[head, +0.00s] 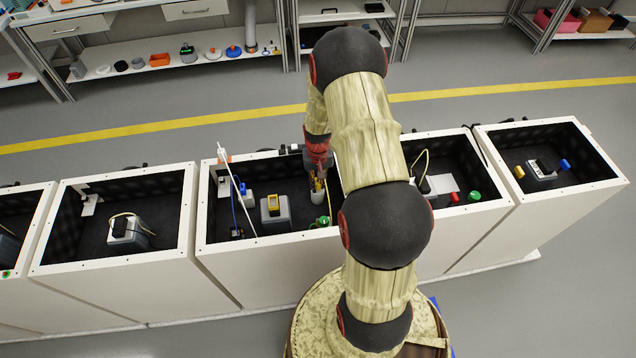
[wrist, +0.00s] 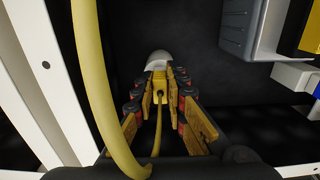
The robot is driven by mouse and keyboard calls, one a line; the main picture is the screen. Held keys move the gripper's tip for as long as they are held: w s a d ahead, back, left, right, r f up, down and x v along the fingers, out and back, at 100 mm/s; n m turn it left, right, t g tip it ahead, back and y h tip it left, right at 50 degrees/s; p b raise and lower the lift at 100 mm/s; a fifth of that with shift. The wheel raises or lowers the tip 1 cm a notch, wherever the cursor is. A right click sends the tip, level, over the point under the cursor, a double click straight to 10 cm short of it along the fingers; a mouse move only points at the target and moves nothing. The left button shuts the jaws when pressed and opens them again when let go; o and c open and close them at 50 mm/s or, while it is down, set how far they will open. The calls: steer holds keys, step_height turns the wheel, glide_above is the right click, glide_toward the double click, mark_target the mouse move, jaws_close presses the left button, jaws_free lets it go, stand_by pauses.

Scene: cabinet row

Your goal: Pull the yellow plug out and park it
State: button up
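My gripper (head: 318,170) reaches down into the middle open-topped cabinet. In the wrist view its fingers (wrist: 160,88) close in on both sides of the yellow plug (wrist: 159,91), which sits between them with its cord trailing toward the camera. A white rounded holder (wrist: 158,60) is right beyond the plug; in the head view the white piece (head: 318,196) is just below the fingertips. I cannot tell how far the plug is inside it. A grey box with a yellow top piece (head: 274,208) stands to the left in the head view, and also shows in the wrist view (wrist: 250,28).
A yellow cable (wrist: 92,80) loops past the left of the fingers. A thin white rod (head: 236,190), a blue cable and a white block (head: 247,199) are at the cabinet's left. A green round part (head: 323,220) lies near the front wall. White cabinet rims (head: 225,243) surround the space.

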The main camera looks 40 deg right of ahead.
steer(key=o, duration=0.5)
steer(key=shift+r, duration=0.1)
step_height(320, 180, up, 12)
stand_by(0.5)
